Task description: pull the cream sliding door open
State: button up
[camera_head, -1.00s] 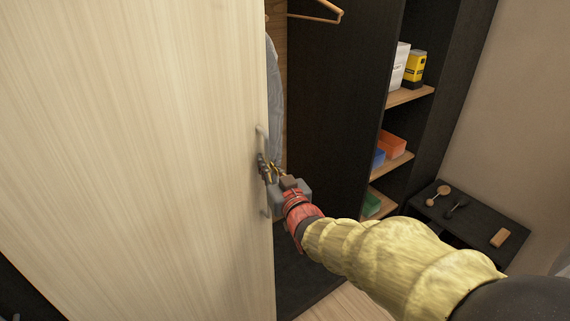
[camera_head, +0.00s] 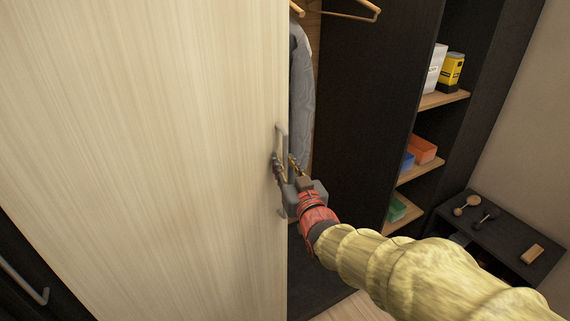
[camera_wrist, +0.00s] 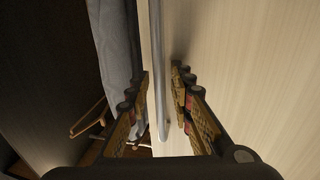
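The cream sliding door (camera_head: 150,150) fills the left and middle of the head view, its right edge beside an open gap into the wardrobe. A grey vertical bar handle (camera_head: 281,140) stands near that edge; it also shows in the wrist view (camera_wrist: 157,60). My gripper (camera_head: 285,170) is at the handle's middle. In the wrist view, my gripper's fingers (camera_wrist: 160,80) are apart, one on each side of the bar, with visible space beside it. The right finger is over the door face, the left finger toward the gap.
A grey garment (camera_head: 302,85) and wooden hangers (camera_head: 345,12) are inside the gap. Shelves at right hold a yellow box (camera_head: 451,72), an orange box (camera_head: 422,151) and other boxes. A low black table (camera_head: 500,235) bears small items. Another handle (camera_head: 30,285) shows at lower left.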

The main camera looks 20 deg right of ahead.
jog(key=shift+o, duration=0.3)
jog(key=s+a, duration=0.1)
jog(key=s, duration=1.1)
jog(key=shift+a, duration=0.2)
jog(key=s+d+f+g, duration=0.1)
jog(key=s+f+g, duration=0.75)
jog(key=f, duration=0.45)
jog(key=s+a+r+n+g+y+p, duration=0.1)
jog(key=s+a+r+g+y+p, duration=0.1)
jog(key=s+a+r, duration=0.4)
jog(key=shift+s+a+r+g, duration=0.4)
jog(key=shift+s+a+g, duration=0.45)
jog(key=shift+a, duration=0.35)
